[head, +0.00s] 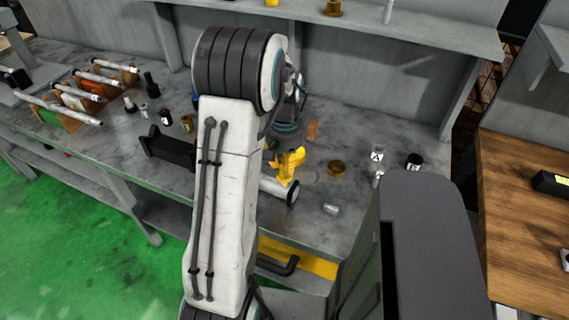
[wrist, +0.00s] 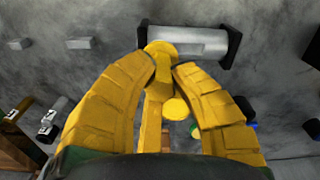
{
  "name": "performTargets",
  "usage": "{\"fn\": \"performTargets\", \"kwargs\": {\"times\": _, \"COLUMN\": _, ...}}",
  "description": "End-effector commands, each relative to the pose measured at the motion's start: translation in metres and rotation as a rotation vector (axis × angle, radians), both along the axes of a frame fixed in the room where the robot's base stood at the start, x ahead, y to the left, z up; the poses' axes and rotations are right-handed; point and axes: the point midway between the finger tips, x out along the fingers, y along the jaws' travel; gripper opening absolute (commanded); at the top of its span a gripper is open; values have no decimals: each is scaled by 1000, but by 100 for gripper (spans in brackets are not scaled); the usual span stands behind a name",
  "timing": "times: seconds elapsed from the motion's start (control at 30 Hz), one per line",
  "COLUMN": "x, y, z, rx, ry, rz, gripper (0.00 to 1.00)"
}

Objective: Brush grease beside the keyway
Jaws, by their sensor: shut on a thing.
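My gripper (head: 290,163) is yellow and sits above the bench, just over a pale cylinder. In the wrist view, my gripper's two fingers (wrist: 166,68) close in on a slim yellow thing with a rounded end, which looks like the brush (wrist: 155,105). The shaft (wrist: 188,42) is a silvery cylinder with black ends, lying just beyond the fingertips. In the head view, the shaft (head: 270,186) is partly hidden by my arm. The brush's rounded end overlaps the shaft's left part in the wrist view; I cannot tell whether they touch. I cannot make out the keyway.
An amber pot (head: 336,168) stands right of my gripper. A black-topped jar (head: 414,161) stands farther right. A rack with several pale rods (head: 84,93) is at the left. A shelf (head: 420,32) overhangs the back.

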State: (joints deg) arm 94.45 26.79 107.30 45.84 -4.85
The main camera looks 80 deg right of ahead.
Motion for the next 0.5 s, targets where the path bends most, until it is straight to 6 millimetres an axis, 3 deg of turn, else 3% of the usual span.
{"fn": "performTargets", "kwargs": {"times": 0.5, "x": -2, "y": -7, "z": 0, "rx": -2, "ry": 0, "rz": 0, "gripper": 0}}
